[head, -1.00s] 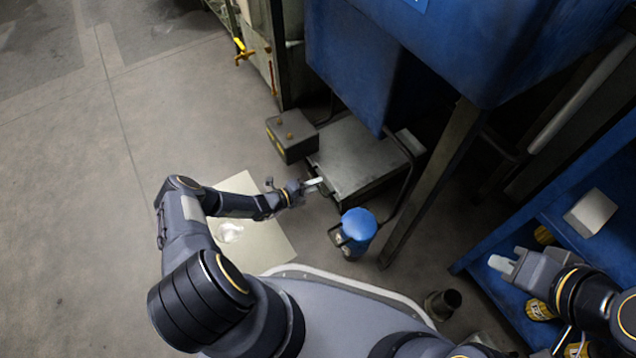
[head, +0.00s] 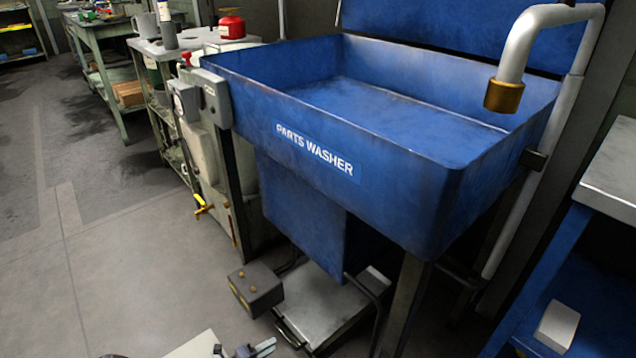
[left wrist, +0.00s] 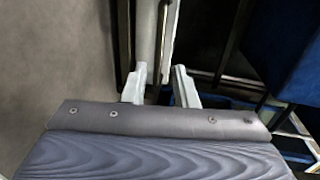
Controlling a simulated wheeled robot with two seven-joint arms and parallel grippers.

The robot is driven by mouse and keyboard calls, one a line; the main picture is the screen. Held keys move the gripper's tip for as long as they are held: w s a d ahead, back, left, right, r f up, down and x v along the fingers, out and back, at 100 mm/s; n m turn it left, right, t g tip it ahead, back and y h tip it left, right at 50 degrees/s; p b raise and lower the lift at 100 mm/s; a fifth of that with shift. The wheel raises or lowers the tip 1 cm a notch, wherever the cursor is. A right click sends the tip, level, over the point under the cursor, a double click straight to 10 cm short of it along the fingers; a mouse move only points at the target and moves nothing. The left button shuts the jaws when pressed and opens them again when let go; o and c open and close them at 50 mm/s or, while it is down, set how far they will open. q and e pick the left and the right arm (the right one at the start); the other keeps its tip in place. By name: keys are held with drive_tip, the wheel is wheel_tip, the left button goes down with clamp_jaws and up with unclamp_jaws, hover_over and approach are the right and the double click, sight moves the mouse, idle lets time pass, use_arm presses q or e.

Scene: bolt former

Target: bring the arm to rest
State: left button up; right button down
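My left gripper (head: 262,347) shows at the bottom edge of the head view, just left of the low grey metal platform (head: 325,312) under the parts washer. In the left wrist view its two pale fingers (left wrist: 159,86) stand apart. A light grey strip (left wrist: 150,38) lies beyond the fingers, and I see nothing held between them. Most of my left arm is below the head view. My right gripper is in neither current view.
The blue parts washer (head: 400,185) overhangs the platform. A dark box (head: 256,290) sits left of the platform. A blue shelf unit (head: 560,265) with a white block (head: 557,326) stands at right. Open floor (head: 130,260) lies at left.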

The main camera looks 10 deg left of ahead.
use_arm(q)
wheel_tip(320, 180, up, 25)
drive_tip(key=w+m+g+h, duration=0.2)
drive_tip(key=m+g, duration=0.5)
drive_tip(key=m, duration=1.1)
drive_tip(key=s+d+r+m+g+y, duration=0.1)
drive_tip(key=s+r+m, duration=0.15)
drive_tip(key=r, duration=0.25)
drive_tip(key=s+r+m+g+y+p, duration=0.1)
drive_tip(key=s+r+m, duration=0.1)
drive_tip(key=r+m, duration=0.3)
drive_tip(key=s+d+r+m+g+y, duration=0.1)
drive_tip(key=s+r+m, duration=0.2)
drive_tip(key=r, duration=0.3)
drive_tip(key=s+r+m+t+y, duration=0.1)
drive_tip(key=s+r+m+y, duration=0.15)
drive_tip(key=s+m, duration=0.35)
drive_tip(key=s+d+r+m+t+y, duration=0.1)
drive_tip(key=s+r+m, duration=0.3)
drive_tip(key=s, duration=0.4)
drive_tip(key=s+r+m+t+y, duration=0.1)
drive_tip(key=s+r+m+y, duration=0.1)
drive_tip(key=s+r+m, duration=0.35)
wheel_tip(320, 180, up, 36)
drive_tip(key=s+p, duration=0.1)
drive_tip(key=p, duration=3.8)
drive_tip(key=shift+s+d, duration=0.2)
drive_tip(key=shift+s, duration=0.2)
drive_tip(key=shift+r, duration=0.1)
